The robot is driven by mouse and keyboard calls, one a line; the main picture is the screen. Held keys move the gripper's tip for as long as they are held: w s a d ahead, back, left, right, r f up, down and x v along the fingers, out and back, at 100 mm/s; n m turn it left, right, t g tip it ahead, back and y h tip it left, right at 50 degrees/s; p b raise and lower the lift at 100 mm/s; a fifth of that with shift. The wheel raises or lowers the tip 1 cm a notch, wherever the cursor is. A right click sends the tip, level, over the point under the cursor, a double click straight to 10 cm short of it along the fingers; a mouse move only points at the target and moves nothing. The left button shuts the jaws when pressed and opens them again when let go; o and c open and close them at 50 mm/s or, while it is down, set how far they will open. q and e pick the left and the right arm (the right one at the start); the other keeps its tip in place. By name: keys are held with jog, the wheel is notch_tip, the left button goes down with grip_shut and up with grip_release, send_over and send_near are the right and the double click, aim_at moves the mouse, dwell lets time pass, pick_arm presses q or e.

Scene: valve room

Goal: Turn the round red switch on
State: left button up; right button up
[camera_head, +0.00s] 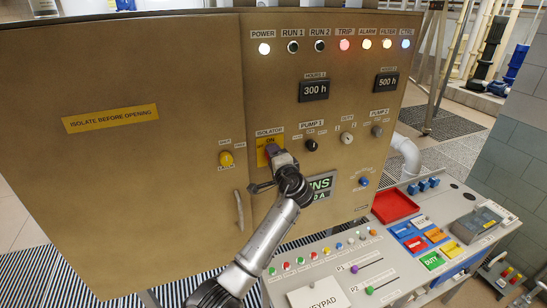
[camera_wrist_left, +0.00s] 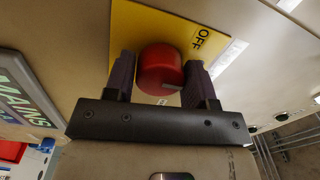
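The round red switch (camera_wrist_left: 160,70) sits on a yellow plate (camera_wrist_left: 125,28) marked OFF in the left wrist view. In the head view, the switch (camera_head: 271,150) is under the ISOLATOR label, largely covered by my gripper, with ON readable above it. My left gripper (camera_wrist_left: 160,78) has one dark finger on each side of the switch, and both appear to touch it. It also shows in the head view (camera_head: 270,160), against the cabinet front. A small grey mark shows on the switch's edge; I cannot tell which setting it points to. My right gripper is not in view.
A sloped control desk (camera_head: 335,262) juts out below. The POWER lamp (camera_head: 264,49) is white.

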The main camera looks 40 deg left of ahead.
pick_arm(q)
jog(key=o, duration=0.4)
jog(key=shift+c, duration=0.2)
jog(key=b+v, duration=0.4)
jog(key=v, duration=0.9)
jog(key=shift+s+d, duration=0.25)
jog(key=shift+d, duration=0.1)
